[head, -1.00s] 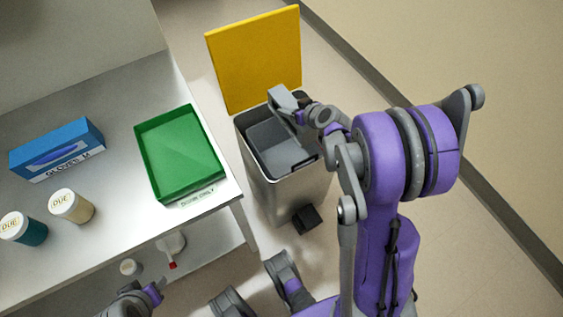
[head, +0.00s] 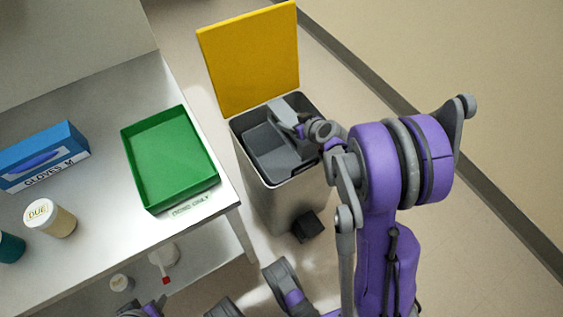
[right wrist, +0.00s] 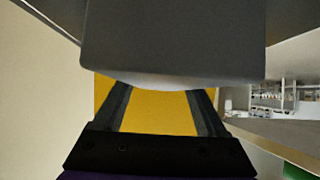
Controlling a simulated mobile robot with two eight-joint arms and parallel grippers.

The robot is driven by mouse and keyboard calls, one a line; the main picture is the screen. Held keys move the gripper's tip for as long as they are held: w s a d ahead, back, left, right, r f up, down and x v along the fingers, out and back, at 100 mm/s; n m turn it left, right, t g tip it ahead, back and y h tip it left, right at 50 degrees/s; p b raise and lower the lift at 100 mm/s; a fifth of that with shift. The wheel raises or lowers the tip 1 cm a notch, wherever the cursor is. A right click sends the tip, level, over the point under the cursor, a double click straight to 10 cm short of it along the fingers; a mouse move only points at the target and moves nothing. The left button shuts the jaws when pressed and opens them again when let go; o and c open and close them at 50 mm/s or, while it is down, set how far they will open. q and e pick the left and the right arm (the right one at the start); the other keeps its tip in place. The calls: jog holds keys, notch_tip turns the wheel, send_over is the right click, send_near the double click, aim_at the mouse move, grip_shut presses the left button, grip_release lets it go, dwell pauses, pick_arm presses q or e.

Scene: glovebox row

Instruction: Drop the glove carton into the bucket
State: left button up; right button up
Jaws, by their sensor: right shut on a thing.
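The blue glove carton (head: 44,154), marked GLOVES M, lies on the steel table at the left of the head view, apart from my grippers. The grey bin (head: 284,208) stands on the floor with its yellow lid (head: 248,62) raised. A grey box-like thing (head: 268,150) sits inside the bin's mouth. My right gripper (head: 284,112) is at the bin's mouth, shut on a grey thing (right wrist: 170,45) that fills the top of the right wrist view. I cannot tell whether it is that same box. The yellow lid shows between the fingers in the right wrist view.
A green tray (head: 172,160) sits near the table's right edge. A cream-coloured jar (head: 50,219) and a teal jar (head: 10,247) stand at the front left. Small bottles are on the lower shelf. The floor right of the bin is open.

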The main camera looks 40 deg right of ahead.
jog(key=o, duration=1.3)
jog(key=p+v, duration=0.3)
jog(key=v, duration=0.6)
jog(key=shift+s+r, duration=0.1)
jog(key=shift+r, duration=0.15)
jog(key=shift+s+r, duration=0.35)
jog(key=shift+s, duration=0.3)
